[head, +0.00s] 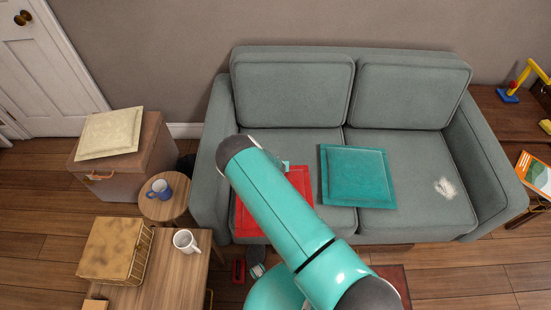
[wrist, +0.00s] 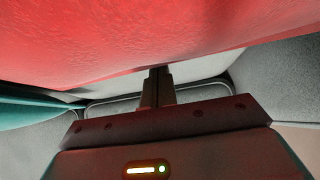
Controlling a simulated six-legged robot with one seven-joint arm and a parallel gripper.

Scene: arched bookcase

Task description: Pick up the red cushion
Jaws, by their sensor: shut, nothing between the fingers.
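The red cushion (head: 301,181) lies on the left seat of the grey sofa in the head view, partly hidden behind my arm. In the wrist view the red cushion (wrist: 150,35) fills the upper part of the picture, very close. My gripper (wrist: 159,72) is shut, its two fingers together with no cushion between them. The fingertips are right at the cushion's edge; I cannot tell whether they touch it.
A teal cushion (head: 357,177) lies just right of the red one on the grey sofa (head: 415,150). A cream cushion (head: 110,133) lies on a box at left.

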